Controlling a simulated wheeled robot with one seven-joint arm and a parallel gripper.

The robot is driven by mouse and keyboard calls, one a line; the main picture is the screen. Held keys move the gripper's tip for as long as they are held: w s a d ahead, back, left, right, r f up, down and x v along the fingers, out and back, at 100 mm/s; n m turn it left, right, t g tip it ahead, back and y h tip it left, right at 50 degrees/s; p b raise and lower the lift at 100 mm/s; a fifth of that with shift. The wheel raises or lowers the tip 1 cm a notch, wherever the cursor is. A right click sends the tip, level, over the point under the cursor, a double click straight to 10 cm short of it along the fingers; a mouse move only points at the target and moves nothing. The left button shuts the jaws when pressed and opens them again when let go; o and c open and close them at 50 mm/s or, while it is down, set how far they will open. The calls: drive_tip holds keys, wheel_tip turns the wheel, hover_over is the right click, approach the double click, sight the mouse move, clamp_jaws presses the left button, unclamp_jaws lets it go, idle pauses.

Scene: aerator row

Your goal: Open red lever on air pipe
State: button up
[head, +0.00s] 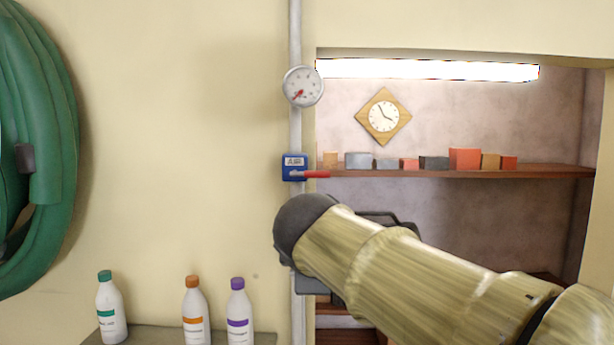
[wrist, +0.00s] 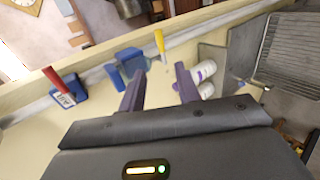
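The red lever (head: 317,174) sits on a blue valve (head: 294,162) with an AIR label, on the vertical grey pipe. The lever points right, across the pipe. In the wrist view the red lever (wrist: 53,80) and its blue valve body (wrist: 72,92) are at the left, off to the side of my fingers. My gripper (wrist: 160,72) is open, its two dark fingers apart with nothing held between them. In the head view my arm crosses in front of the pipe below the valve, and the fingers cannot be seen there.
A second blue valve (wrist: 127,66) with a yellow lever (wrist: 160,45) is just beyond my fingers; my arm hides it in the head view. A gauge (head: 302,86) is above the red lever. A shelf (head: 460,173) with blocks is right; bottles (head: 238,312) stand lower left.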

drive_tip(key=shift+f, duration=0.3)
drive_tip(key=shift+c, duration=0.6)
drive_tip(key=s+d+f+m+g, duration=0.2)
drive_tip(key=d+f+m+g, duration=0.15)
drive_tip(key=f, duration=0.75)
drive_tip(key=s+d+f+m+g, duration=0.15)
drive_tip(key=f+m, duration=0.25)
drive_tip(key=f, duration=0.7)
drive_tip(key=s+d+f+m+g, duration=0.1)
drive_tip(key=s+d+f+m, duration=0.1)
drive_tip(key=s+f+m, duration=0.2)
drive_tip(key=s+d+f+m+g+y+b, duration=0.1)
drive_tip(key=s+f+m, duration=0.4)
drive_tip(key=f, duration=0.6)
drive_tip(key=shift+s+d+f+g+b, duration=0.3)
drive_tip(key=shift+s+d+g, duration=0.55)
drive_tip(key=shift+s, duration=0.1)
drive_tip(key=shift+d+m, duration=0.15)
drive_tip(key=shift+m, duration=0.1)
